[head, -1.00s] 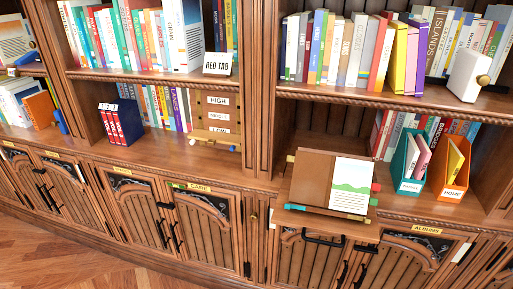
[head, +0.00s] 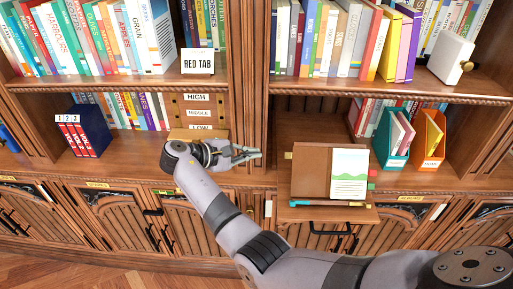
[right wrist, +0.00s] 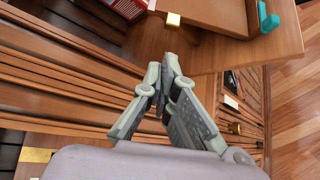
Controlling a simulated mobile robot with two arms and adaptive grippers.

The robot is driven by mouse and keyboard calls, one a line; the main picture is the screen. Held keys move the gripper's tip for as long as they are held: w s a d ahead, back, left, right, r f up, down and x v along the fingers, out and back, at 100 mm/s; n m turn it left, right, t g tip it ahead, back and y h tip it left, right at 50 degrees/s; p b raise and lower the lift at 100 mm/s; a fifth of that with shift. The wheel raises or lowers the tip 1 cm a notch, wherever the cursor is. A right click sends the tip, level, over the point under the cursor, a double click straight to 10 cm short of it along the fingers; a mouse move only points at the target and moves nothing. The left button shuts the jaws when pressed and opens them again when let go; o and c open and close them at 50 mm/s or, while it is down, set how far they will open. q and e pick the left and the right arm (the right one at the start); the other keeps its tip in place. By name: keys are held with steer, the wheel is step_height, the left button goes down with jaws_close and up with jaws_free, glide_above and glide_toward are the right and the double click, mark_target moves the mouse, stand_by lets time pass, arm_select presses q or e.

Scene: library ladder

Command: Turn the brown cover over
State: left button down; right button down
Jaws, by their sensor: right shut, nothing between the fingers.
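The brown cover (head: 311,172) is the left part of an open book on a slanted wooden stand (head: 330,214) in the head view. To its right lies a white page with a green hill picture (head: 349,174). My right gripper (head: 256,154) is just left of the cover, apart from it, shut and empty. In the right wrist view its fingertips (right wrist: 162,66) are close together. The stand (right wrist: 275,48) shows beyond them at the top right, with a brown panel on it. My left gripper is not in view.
A teal holder (head: 391,138) and an orange holder (head: 431,138) stand right of the stand. A dark blue box (head: 89,138) and a HIGH/MIDDLE/LOW board (head: 199,114) are at the left. A wooden post (head: 252,75) rises behind my gripper.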

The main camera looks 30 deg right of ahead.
steer(key=p+x, duration=0.2)
steer(key=x, duration=0.7)
steer(key=shift+d+f, duration=0.2)
steer(key=shift+d, duration=0.1)
steer(key=shift+w+a, duration=0.1)
